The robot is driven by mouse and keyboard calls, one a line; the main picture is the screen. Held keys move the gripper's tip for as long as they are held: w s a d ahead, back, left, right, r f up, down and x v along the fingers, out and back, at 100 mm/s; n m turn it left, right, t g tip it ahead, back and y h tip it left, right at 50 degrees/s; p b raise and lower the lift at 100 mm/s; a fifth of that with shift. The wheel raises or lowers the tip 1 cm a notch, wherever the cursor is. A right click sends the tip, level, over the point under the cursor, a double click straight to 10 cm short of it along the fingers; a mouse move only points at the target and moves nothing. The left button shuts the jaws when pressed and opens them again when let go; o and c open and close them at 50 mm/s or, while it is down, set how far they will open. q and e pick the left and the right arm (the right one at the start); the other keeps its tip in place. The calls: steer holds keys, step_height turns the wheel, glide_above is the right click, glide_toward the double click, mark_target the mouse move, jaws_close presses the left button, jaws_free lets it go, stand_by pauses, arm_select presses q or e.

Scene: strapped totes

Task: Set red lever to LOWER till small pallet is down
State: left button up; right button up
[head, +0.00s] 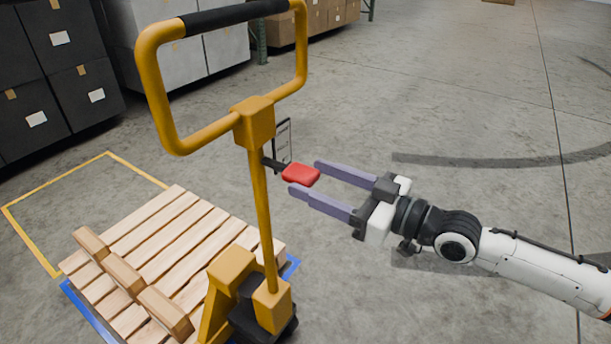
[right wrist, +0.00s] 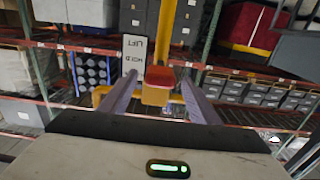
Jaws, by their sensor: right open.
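The red lever (head: 300,174) sticks out to the right from the yellow pallet jack's post (head: 262,205), with a small label plate behind it. My right gripper (head: 302,178) is open, its two purple fingers at the lever's right end, one on each side. In the right wrist view the red lever (right wrist: 160,76) shows between the fingers, and the plate (right wrist: 135,52) bears the words LIFT and HOLD. I cannot tell whether the fingers touch the lever. The small wooden pallet (head: 160,240) sits at the jack's base; its height above the floor is unclear. My left gripper is not in view.
The jack's yellow loop handle (head: 160,95) rises above the lever. A yellow floor outline (head: 30,240) and blue edging (head: 85,305) lie around the pallet. Dark boxes (head: 75,75) stand at the back left. The floor to the right is clear.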

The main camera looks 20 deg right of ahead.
mark_target(291, 171)
steer(key=shift+x, duration=1.4)
steer(key=shift+c, duration=0.2)
